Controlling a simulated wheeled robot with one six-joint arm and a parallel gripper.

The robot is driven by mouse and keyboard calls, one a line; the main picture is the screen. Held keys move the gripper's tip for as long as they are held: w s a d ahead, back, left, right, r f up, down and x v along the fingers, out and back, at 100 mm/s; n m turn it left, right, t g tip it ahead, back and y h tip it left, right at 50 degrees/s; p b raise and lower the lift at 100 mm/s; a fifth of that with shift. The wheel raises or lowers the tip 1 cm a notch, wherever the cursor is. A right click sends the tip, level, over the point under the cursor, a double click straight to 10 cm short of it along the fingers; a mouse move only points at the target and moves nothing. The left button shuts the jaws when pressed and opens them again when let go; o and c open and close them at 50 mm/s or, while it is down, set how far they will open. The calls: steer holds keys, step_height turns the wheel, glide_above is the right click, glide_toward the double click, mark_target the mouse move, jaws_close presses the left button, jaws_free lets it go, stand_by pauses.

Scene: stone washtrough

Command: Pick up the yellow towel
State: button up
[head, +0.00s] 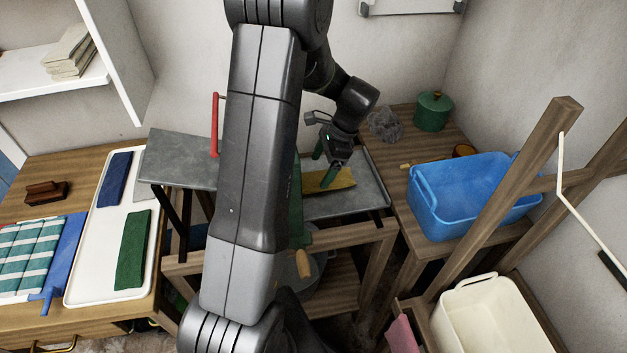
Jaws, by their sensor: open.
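The yellow towel (336,181) lies flat in the grey stone trough (372,186), near its middle. My gripper (324,160) is above the towel, at its upper left side in the head view. Its jaws are open and nothing shows between them. I cannot tell how far the fingertips are above the towel. My own arm hides the left part of the trough and perhaps the towel's left end.
A blue basin (475,193) stands on the right table, with a green pot (432,111) and a grey fluffy lump (385,125) behind it. At left, a white tray (107,255) holds folded blue, green and grey cloths. A wooden frame (505,190) rises at right. A cream tub (490,318) is low right.

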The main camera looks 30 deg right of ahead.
mark_target(314, 179)
steer(key=x, duration=0.4)
steer(key=shift+a+p, duration=0.2)
steer(key=shift+p, duration=0.1)
steer(key=c, duration=1.3)
